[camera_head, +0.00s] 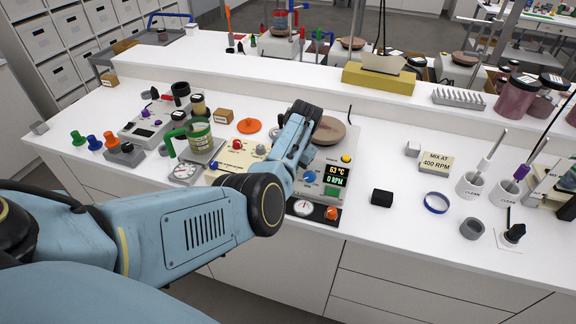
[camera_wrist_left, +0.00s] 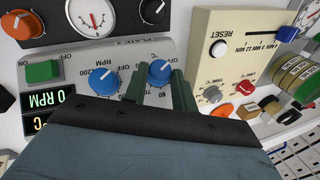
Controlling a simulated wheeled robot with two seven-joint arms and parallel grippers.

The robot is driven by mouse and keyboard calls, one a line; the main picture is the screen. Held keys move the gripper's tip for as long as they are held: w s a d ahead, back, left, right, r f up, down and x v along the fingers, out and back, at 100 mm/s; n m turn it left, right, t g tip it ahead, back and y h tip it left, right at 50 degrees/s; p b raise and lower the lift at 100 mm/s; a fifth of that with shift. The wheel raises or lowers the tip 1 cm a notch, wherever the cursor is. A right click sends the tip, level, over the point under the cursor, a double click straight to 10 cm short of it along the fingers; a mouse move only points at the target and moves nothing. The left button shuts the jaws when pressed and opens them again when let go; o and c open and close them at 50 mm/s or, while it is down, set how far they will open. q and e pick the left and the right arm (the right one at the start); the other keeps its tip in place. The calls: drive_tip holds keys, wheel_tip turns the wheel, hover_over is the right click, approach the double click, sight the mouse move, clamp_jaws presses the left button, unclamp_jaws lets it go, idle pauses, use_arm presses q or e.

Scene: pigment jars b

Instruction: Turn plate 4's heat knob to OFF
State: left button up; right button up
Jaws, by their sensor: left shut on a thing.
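Plate 4 is a pale hot plate with a round top (camera_head: 328,130). Its display (camera_head: 337,175) reads 63 °C and 0 RPM. In the left wrist view, its name is on the panel (camera_wrist_left: 130,44). The blue heat knob (camera_wrist_left: 159,73), with OFF and temperature marks around it, sits between the green fingertips of my left gripper (camera_wrist_left: 159,86), which is shut on it. The blue RPM knob (camera_wrist_left: 103,81) is beside it and also shows in the head view (camera_head: 310,177). My forearm hides the heat knob and gripper there. My right gripper is not in view.
A gauge box with an orange knob (camera_head: 332,213) stands in front of plate 4. A beige box with a RESET button (camera_wrist_left: 220,48) stands close to my left gripper. A green-handled jar (camera_head: 197,137) is to the left. The bench right of plate 4 has some clear room.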

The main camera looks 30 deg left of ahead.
use_arm(q)
drive_tip(key=shift+f, duration=0.1)
drive_tip(key=o, duration=1)
drive_tip(key=v, duration=1.3)
drive_tip(key=shift+r, duration=0.25)
drive_tip(key=shift+f, duration=0.1)
